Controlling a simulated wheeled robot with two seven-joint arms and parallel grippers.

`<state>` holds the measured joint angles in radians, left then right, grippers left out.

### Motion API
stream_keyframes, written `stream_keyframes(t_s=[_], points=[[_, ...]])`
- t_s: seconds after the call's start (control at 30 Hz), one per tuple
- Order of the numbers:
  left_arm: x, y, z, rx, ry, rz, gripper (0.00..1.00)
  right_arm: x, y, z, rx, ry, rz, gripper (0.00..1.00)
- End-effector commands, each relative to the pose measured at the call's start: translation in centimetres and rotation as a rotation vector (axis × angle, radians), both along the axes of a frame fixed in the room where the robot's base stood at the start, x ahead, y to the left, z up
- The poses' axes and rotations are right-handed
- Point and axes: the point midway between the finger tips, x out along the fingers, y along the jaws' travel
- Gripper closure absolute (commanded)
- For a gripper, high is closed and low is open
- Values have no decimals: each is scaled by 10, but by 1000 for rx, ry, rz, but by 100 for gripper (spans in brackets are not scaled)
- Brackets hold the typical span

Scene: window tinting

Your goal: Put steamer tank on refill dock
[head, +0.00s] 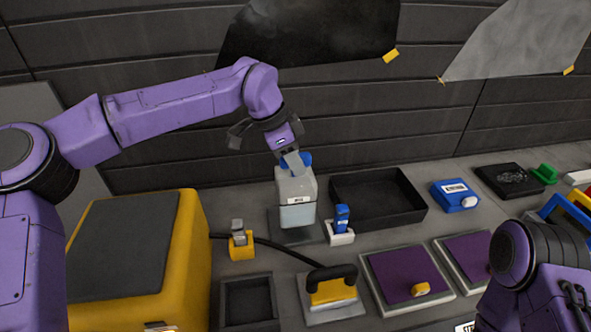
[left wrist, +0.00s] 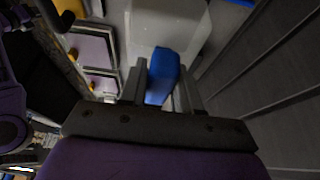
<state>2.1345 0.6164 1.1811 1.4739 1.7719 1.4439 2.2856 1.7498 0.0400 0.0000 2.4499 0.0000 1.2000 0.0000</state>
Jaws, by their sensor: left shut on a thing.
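The steamer tank (head: 297,200) is a pale grey, translucent box with a label and a blue grip on top. My left gripper (head: 292,162) is shut on the blue grip from above, and the tank hangs about upright. The left wrist view shows the blue grip (left wrist: 162,75) between the two fingers (left wrist: 163,88), with the pale tank body (left wrist: 170,25) beyond. A flat dark grey plate (head: 279,225), perhaps the refill dock, lies under the tank and is partly hidden by it. I cannot tell whether the tank touches it. My right gripper is out of view.
A small blue-and-white device (head: 341,230) stands close right of the tank. A black tray (head: 378,208) is behind it. A yellow machine (head: 185,260), a yellow holder (head: 241,248), an iron-like steamer head (head: 332,290) with a black hose and purple panels (head: 400,275) surround the spot.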

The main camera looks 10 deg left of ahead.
Motion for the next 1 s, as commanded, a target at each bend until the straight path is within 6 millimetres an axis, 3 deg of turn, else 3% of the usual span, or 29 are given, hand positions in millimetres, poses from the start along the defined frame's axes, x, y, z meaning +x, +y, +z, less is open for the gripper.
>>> stream_keyframes(t_s=[0.3, 0.67, 0.7, 0.77, 1.0], points=[[2, 7, -39, -1, 0, 7, 100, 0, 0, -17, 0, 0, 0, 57], [2, 7, -42, -1, 0, 8, 100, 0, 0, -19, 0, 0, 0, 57], [2, 8, -44, 0, 2, 8, 65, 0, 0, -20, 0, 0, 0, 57], [2, 8, -43, 1, 1, 7, 45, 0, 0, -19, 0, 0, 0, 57], [2, 8, -43, 0, 1, 7, 43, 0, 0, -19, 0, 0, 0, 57]])
